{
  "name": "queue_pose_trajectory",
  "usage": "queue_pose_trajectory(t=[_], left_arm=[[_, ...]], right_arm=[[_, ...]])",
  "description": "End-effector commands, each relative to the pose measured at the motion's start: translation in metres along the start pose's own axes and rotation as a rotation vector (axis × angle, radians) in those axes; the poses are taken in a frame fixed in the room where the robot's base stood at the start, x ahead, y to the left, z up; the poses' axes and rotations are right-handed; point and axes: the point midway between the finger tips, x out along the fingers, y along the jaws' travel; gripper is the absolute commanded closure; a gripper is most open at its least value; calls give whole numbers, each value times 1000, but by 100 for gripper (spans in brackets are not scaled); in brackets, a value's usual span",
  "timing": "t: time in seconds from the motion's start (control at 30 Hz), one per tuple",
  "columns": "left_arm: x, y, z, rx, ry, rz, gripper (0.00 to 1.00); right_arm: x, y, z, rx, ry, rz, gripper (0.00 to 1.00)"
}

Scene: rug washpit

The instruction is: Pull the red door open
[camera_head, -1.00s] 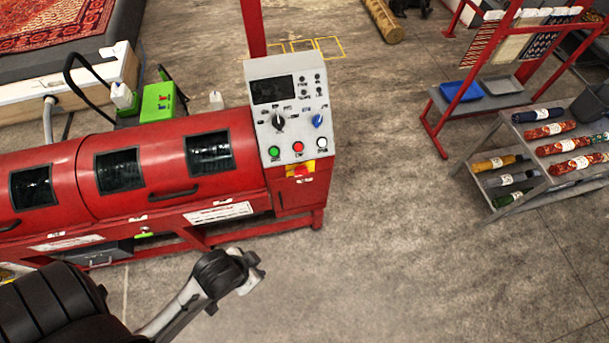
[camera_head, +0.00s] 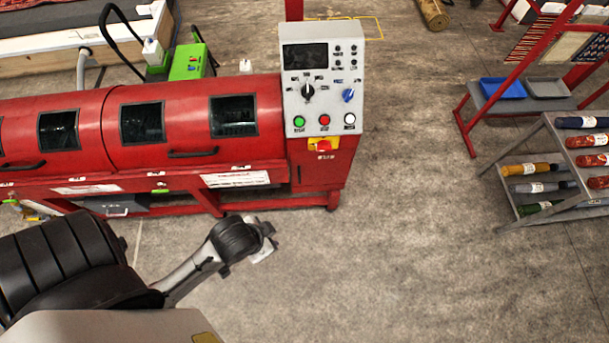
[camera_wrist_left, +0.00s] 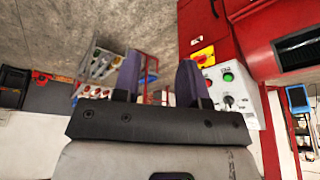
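A red machine (camera_head: 60,110) stands at the left in the head view. Its curved front door (camera_head: 186,130) has dark windows and a black bar handle (camera_head: 193,153), and it looks shut. A small red panel (camera_head: 320,172) sits under the grey control box (camera_head: 322,85). My left gripper (camera_head: 265,243) is in front of the machine, low and apart from it. In the left wrist view, the two dark fingers of this gripper (camera_wrist_left: 160,82) stand apart with nothing between them. The machine's red side (camera_wrist_left: 207,35) and control box (camera_wrist_left: 229,88) show beyond, upside down. My right gripper is not in view.
A green box (camera_head: 188,62) is behind the machine. The concrete floor between machine and rack is clear.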

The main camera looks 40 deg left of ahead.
Motion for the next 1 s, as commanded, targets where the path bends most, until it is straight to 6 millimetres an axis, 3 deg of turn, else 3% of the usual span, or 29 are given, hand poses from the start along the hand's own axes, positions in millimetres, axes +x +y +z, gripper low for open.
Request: queue_pose_trajectory(t=[0.03,0.1,0.57,1.0], left_arm=[[34,0,7,0,11,-2,61],[56,0,9,0,26,-5,61],[199,-19,21,-36,101,-55,61],[363,-60,50,-114,78,-139,61]], right_arm=[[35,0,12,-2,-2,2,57],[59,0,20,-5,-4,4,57],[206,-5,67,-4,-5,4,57],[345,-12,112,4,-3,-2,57]])
